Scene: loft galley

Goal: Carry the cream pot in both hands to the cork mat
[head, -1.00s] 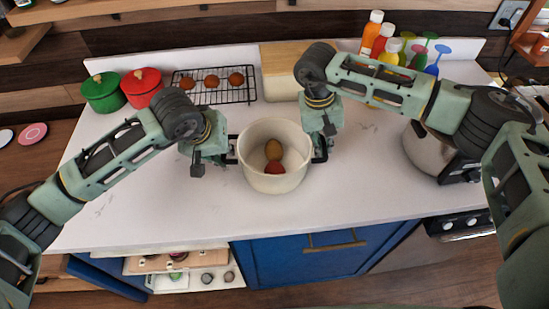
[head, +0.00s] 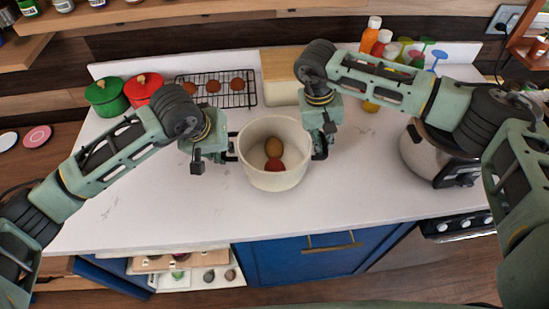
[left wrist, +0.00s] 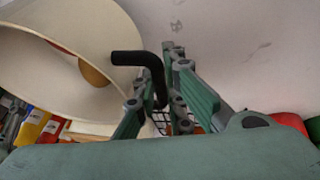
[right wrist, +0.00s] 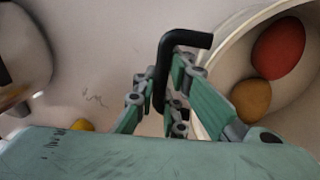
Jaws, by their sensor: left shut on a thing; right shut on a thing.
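The cream pot (head: 260,180) is upright over the white counter in the middle of the head view. It holds a brown round item (head: 274,147) and a red one (head: 274,165). My left gripper (head: 230,148) is shut on its left black handle, also seen in the left wrist view (left wrist: 150,75). My right gripper (head: 320,146) is shut on its right black handle, also seen in the right wrist view (right wrist: 165,70). I cannot tell whether the pot's base touches the counter. I cannot make out a cork mat.
Green (head: 104,97) and red (head: 141,90) lidded pots, a black wire rack (head: 243,99) with brown round items and a tan box (head: 281,92) stand behind. Bottles (head: 369,38) are back right. A steel pot (head: 420,155) stands right. The counter's front left is clear.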

